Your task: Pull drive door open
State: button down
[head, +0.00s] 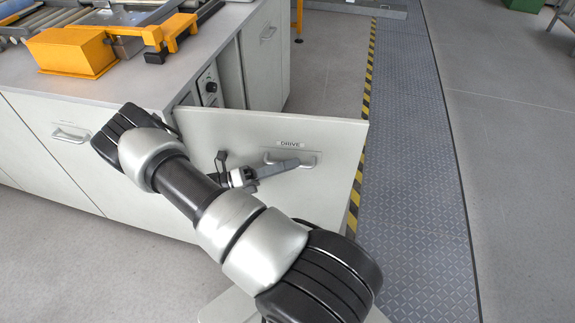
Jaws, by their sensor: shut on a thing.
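The drive door (335,134), a light grey panel labelled "DRIVE", stands swung out from the cabinet corner, with its outer face toward me. A gap behind it shows a dark control panel (208,86) with knobs inside the cabinet. The door's bar handle (308,162) sits below the label, toward the door's right side. My gripper (296,164) reaches the handle from the left and is shut on it. My arm crosses in front of the door and hides its lower left part.
An orange machine part (70,50) and rollers (40,18) are on the cabinet top (130,85). Another handled door (72,134) is at left. A yellow-black stripe (369,75) and a clear patterned metal walkway (415,150) lie to the right.

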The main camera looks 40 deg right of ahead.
jog(key=shift+a, duration=0.15)
dwell(0.3)
jog(key=c, duration=2.1)
grip_release()
jog(key=v, duration=1.7)
jog(key=shift+a, duration=0.2)
jog(key=shift+w, duration=0.2)
